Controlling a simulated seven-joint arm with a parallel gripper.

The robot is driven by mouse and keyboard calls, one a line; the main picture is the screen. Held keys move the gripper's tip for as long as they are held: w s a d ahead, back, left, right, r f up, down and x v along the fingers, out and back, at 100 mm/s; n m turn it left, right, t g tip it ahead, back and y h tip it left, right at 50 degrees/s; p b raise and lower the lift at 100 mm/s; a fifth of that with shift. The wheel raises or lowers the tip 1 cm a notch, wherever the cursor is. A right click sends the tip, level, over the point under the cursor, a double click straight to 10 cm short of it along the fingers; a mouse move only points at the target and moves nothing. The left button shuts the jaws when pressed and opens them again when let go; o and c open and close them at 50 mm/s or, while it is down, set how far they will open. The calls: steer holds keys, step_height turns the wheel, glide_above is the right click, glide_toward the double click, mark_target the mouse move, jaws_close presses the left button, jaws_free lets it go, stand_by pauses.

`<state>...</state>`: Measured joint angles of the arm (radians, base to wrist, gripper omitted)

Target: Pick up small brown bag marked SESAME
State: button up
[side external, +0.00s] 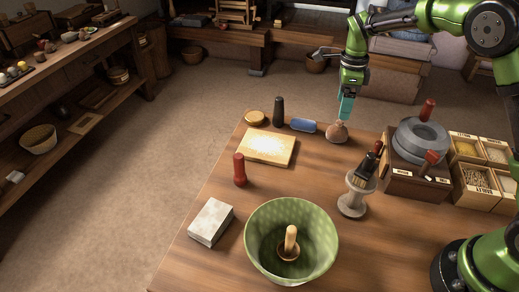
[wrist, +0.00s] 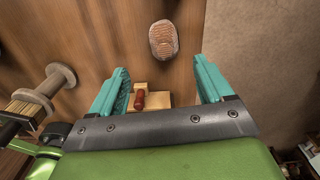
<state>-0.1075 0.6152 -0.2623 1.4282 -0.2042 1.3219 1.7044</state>
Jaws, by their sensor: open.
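A blue item (side external: 303,125) and a dark bottle (side external: 279,112) stand left of the bag. A pale stand (side external: 352,203) holding brushes is nearer the camera. A grey quern (side external: 421,141) and labelled bins (side external: 468,147) are at right. A green bowl (side external: 322,231) is in front.

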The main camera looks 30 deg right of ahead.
mark_target(339, 126)
step_height(339, 126, down, 5)
steer(key=shift+r, duration=0.1)
steer(key=shift+w+d+f, duration=0.1)
steer(key=shift+d+f, duration=0.05)
steer(key=shift+f, duration=1.2)
steer(key=shift+w+d+f, duration=0.1)
steer(key=shift+f, duration=1.25)
steer(key=shift+r, duration=0.1)
steer(key=c, duration=1.2)
